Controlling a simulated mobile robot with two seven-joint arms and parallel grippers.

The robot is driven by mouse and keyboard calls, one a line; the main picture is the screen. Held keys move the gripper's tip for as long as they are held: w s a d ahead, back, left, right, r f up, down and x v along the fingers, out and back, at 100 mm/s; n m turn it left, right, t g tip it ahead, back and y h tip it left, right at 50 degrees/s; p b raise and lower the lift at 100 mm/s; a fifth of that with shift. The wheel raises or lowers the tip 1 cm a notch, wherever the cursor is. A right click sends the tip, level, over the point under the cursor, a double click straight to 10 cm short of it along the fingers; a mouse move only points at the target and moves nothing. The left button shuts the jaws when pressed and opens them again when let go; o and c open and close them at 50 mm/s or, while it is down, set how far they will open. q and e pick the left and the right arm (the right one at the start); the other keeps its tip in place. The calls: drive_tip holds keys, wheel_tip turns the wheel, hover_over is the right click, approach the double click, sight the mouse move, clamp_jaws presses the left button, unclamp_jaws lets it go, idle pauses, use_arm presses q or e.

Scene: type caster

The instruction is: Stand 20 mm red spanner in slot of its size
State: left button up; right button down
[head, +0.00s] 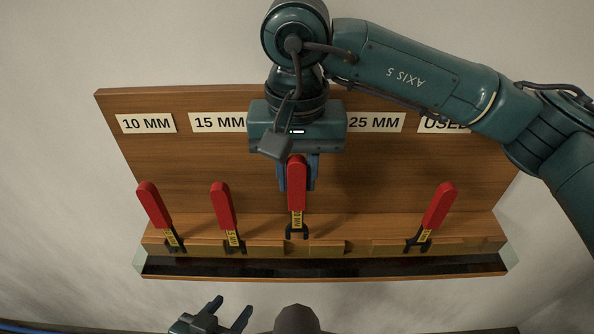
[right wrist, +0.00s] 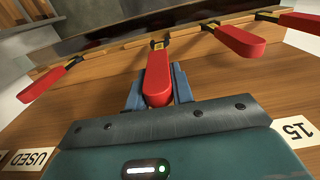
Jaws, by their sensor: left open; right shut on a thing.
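The red-handled spanner (head: 297,205), with a yellow 20 MM tag, stands upright, fork end down, at the middle of the wooden rack (head: 370,185). My right gripper (head: 297,184) is shut on its red handle from above. The spanner also shows in the right wrist view (right wrist: 158,72), between the blue fingers. Its fork is at the ledge (head: 325,247); I cannot tell whether it is seated in the slot. My gripper hides the label between 15 MM and 25 MM. My left gripper (head: 228,313) is open and empty at the bottom, in front of the rack.
Red spanners stand under the 10 MM side (head: 154,206), the 15 MM side (head: 223,206) and the USED side (head: 439,206), leaning outward in view. The ledge below the 25 MM label (head: 376,122) holds no spanner. A dark strip (head: 320,267) runs along the rack's front.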

sight(297, 198)
drive_tip(key=shift+b, duration=0.65)
idle(0.8)
drive_tip(key=shift+f, duration=0.2)
drive_tip(key=shift+f+b, duration=0.3)
drive_tip(key=shift+b, duration=0.2)
drive_tip(key=shift+f+b, duration=0.3)
drive_tip(key=shift+f+b, duration=1.5)
drive_tip(key=shift+f, duration=0.1)
drive_tip(key=shift+f, duration=0.2)
drive_tip(key=c, duration=1.1)
unclamp_jaws()
